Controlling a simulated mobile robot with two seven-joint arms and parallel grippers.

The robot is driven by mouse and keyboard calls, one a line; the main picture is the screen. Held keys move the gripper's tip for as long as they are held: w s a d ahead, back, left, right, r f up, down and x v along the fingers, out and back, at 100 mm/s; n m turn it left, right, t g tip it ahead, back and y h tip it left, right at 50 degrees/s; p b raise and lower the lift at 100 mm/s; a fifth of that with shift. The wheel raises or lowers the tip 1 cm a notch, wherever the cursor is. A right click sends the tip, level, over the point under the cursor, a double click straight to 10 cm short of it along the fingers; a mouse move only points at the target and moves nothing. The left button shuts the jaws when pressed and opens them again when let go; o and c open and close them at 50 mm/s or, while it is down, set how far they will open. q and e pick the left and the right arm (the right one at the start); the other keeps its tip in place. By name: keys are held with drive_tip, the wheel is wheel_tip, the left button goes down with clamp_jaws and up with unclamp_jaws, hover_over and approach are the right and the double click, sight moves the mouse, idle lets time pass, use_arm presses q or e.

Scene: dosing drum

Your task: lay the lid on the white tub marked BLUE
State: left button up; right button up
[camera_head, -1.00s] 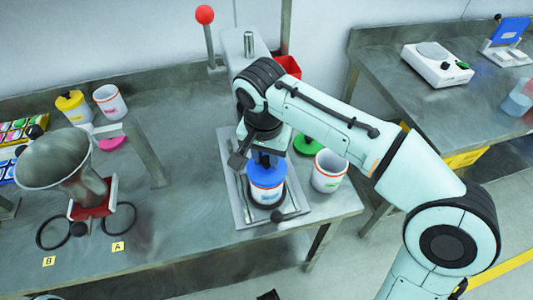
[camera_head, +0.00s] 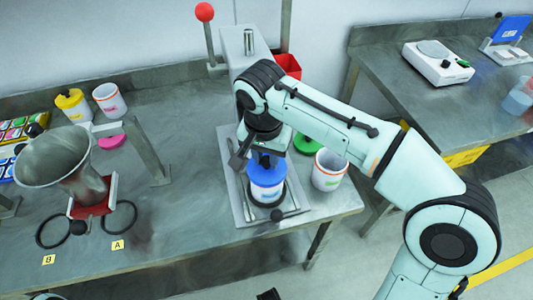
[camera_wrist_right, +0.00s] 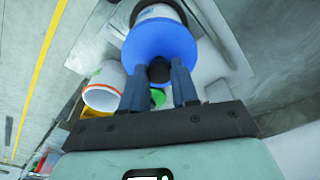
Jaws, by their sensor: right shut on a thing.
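The blue lid (camera_head: 268,168) is over the mouth of a white tub (camera_head: 267,192) with a dark blue band, on the steel plate of the press stand. The tub's label is too small to read. My right gripper (camera_wrist_right: 159,78) is shut on the lid's black knob (camera_wrist_right: 159,70), above the lid. In the right wrist view the lid (camera_wrist_right: 160,42) covers the mouth of the white tub (camera_wrist_right: 158,12). I cannot tell whether a thin gap is left under its rim.
An open white tub with an orange band (camera_head: 329,170) and a green lid (camera_head: 306,144) are close on the right. A grey funnel (camera_head: 60,160) stands left. A yellow-lidded tub (camera_head: 72,105) and another open tub (camera_head: 109,100) stand behind it. The bench front-centre is clear.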

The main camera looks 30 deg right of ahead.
idle(0.3)
drive_tip(key=o, duration=1.9)
drive_tip(key=shift+c, duration=0.2)
wheel_tip(320, 180, up, 5)
drive_tip(key=p, duration=0.4)
drive_tip(key=shift+f+p, duration=0.15)
drive_tip(key=shift+p, duration=0.25)
drive_tip(key=shift+r+p, duration=1.1)
drive_tip(key=shift+r, duration=0.1)
use_arm(q)
drive_tip(key=shift+g, duration=0.5)
drive_tip(key=r, duration=0.2)
drive_tip(key=s+r, duration=0.1)
drive_tip(key=r, duration=0.2)
drive_tip(key=shift+s+r, duration=0.1)
drive_tip(key=shift+r, duration=0.25)
use_arm(e)
drive_tip(key=shift+f, duration=0.1)
